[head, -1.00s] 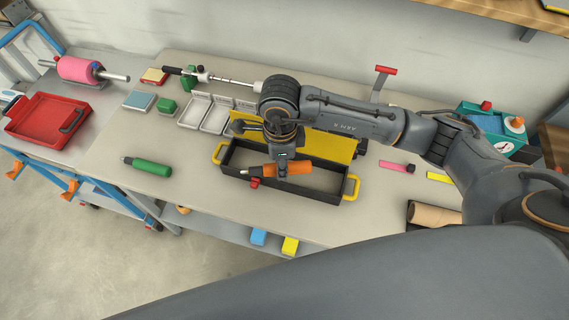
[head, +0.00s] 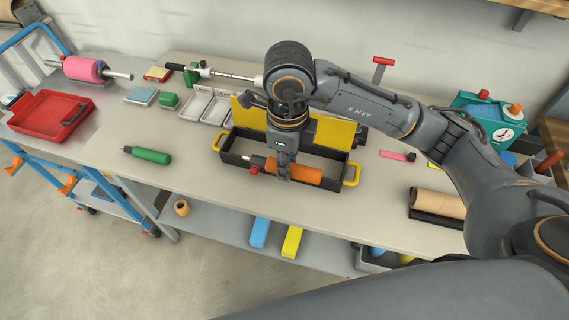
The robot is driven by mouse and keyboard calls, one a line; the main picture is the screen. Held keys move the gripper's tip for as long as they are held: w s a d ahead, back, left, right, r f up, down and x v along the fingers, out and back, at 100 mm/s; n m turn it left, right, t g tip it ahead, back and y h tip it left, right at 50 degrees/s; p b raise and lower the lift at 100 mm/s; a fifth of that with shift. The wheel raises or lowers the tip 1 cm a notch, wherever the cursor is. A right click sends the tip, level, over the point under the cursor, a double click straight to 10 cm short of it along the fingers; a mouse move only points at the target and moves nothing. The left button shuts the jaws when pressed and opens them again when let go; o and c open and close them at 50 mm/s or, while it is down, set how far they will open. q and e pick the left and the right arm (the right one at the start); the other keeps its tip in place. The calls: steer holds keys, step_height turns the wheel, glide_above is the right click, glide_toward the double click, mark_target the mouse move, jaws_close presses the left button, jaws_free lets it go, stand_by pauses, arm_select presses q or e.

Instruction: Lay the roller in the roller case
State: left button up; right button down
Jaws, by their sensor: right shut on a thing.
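The gripper points down at the roller case (head: 235,159), an open black tray with yellow handles and a raised yellow lid (head: 335,132) behind. The roller lies nearly parallel to the case's long side and overlaps its front wall in the picture. I cannot tell whether it is inside or just above the case. The gripper and forearm hide part of the case and lid. My left gripper is out of view.
A green-handled tool (head: 150,155) lies left of the case. White trays (head: 205,106) and a clamp stand (head: 190,76) are behind it. A brown roll (head: 438,203) in a black holder and a pink block (head: 398,156) lie right.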

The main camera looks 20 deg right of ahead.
steer(key=w+d+f+p, duration=0.1)
steer(key=w+f, duration=0.2)
steer(key=w, duration=0.1)
steer(key=w+d+f, duration=0.1)
steer(key=w+f, duration=0.1)
steer(key=w, duration=0.1)
steer(key=w+d+f+p, duration=0.1)
steer(key=w+f, duration=0.2)
steer(key=w, duration=0.1)
steer(key=shift+w+d+f+p, duration=0.2)
steer(key=shift+w+f+p, duration=0.1)
steer(key=shift+w+f, duration=0.25)
steer(key=shift+f, duration=0.05)
step_height(320, 180, down, 3)
steer(key=shift+r+p, duration=0.1)
steer(key=shift+p, duration=0.25)
steer(key=shift+f, duration=0.2)
steer(key=shift+f+b, duration=0.15)
steer(key=shift+b, duration=0.15)
steer(key=shift+f+b, duration=0.45)
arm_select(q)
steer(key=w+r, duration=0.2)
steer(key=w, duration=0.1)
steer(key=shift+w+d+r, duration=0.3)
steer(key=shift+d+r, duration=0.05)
arm_select(e)
steer(key=shift+r, duration=0.1)
